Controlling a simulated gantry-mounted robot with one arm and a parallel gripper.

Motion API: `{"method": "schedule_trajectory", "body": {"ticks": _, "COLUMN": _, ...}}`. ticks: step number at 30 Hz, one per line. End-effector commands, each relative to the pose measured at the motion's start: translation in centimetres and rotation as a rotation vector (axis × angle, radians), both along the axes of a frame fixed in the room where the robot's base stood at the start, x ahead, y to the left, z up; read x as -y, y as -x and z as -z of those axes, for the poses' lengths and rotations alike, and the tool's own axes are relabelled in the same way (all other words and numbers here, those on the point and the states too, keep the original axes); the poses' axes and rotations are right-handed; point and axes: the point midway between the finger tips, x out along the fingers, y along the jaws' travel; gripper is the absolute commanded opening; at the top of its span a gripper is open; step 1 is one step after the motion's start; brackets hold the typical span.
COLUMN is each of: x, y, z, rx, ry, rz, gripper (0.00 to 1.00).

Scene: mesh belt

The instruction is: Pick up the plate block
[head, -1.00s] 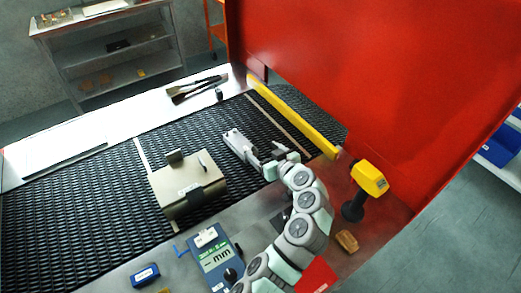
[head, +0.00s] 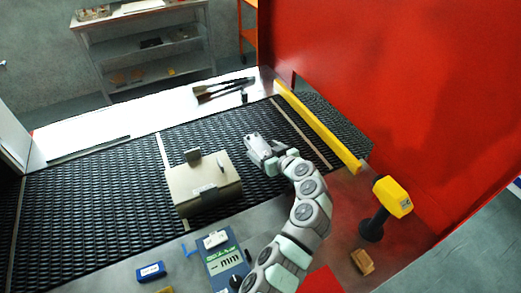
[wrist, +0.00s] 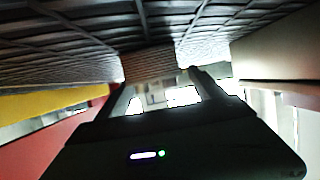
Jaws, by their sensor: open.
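A beige block (head: 205,190) with upright tabs and a dark clasp on its front sits on the black mesh belt (head: 80,215) in the head view. It best fits the name plate block, though I cannot be sure. My gripper (head: 253,142) is low over the belt, to the right of the block and apart from it. In the wrist view my gripper (wrist: 162,82) has its two fingers spread. A brownish, finely textured shape (wrist: 148,62) shows beyond the fingertips; I cannot tell what it is. A pale beige surface, probably the block, fills the right side (wrist: 275,50).
A yellow rail (head: 320,127) and a red wall (head: 390,80) stand to the right. A yellow-headed device (head: 392,197), a brown piece (head: 362,262), a blue item (head: 151,271) and a gauge (head: 226,262) are on the front ledge. Brushes (head: 222,90) lie behind. The belt's left is clear.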

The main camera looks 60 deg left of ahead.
Motion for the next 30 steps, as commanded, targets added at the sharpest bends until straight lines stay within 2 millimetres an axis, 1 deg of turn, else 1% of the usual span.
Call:
{"method": "schedule_trajectory", "body": {"ticks": 3, "x": -1.5, "y": 0.0, "z": 0.2, "rx": 0.002, "ry": 0.001, "rz": -0.002, "gripper": 0.78}}
{"method": "schedule_trajectory", "body": {"ticks": 7, "x": -2.6, "y": 0.1, "z": 0.8, "rx": 0.0, "ry": 0.001, "rz": -0.002, "gripper": 0.78}}
{"method": "schedule_trajectory", "body": {"ticks": 10, "x": -3.0, "y": 0.1, "z": 1.0, "rx": 0.0, "ry": 0.0, "rz": 0.001, "gripper": 0.78}}
{"method": "schedule_trajectory", "body": {"ticks": 16, "x": -3.0, "y": 0.0, "z": 1.0, "rx": 0.001, "ry": -0.001, "rz": 0.002, "gripper": 0.78}}
{"method": "schedule_trajectory", "body": {"ticks": 30, "x": -3.0, "y": 0.1, "z": 1.0, "rx": 0.001, "ry": 0.0, "rz": 0.002, "gripper": 0.4}}
